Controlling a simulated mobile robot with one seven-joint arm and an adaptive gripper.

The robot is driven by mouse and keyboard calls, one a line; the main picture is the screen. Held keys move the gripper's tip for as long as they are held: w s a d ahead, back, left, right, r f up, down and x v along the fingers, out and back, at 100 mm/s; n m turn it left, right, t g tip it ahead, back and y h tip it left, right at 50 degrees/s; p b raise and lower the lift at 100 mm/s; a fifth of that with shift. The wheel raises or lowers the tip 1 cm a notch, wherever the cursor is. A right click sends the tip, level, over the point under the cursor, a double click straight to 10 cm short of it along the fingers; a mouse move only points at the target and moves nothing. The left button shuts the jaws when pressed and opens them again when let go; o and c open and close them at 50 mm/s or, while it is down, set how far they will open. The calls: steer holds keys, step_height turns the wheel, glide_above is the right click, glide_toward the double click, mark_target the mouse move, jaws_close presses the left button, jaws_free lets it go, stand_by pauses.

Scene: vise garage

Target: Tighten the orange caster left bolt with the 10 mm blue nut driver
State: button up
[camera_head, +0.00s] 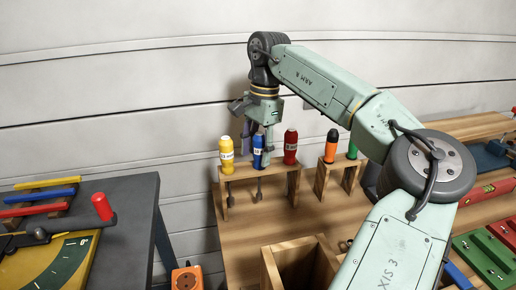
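A blue-handled driver (258,159) with a white label stands upright in a wooden rack (277,182) at the back of the bench. Its shank hangs below the rack's top. My gripper (258,147) points down right at this handle, with finger parts showing behind or beside its upper end. I cannot tell whether the fingers touch the handle or how far apart they are. The label's size is too small to read. I cannot make out the caster or its left bolt; an orange block (187,279) shows at the bottom edge, but I cannot tell what it is.
A yellow driver (226,155) and a red one (291,147) flank the blue one. A second rack (338,178) holds orange (331,146) and green handles. An open wooden box (278,272) stands in front.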

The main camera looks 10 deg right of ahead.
mark_target(258, 134)
jaws_close()
steer(key=shift+c, duration=2.1)
jaws_free()
jaws_close()
steer(key=shift+r+p, duration=1.45)
steer(key=shift+r, duration=5.75)
jaws_free()
jaws_close()
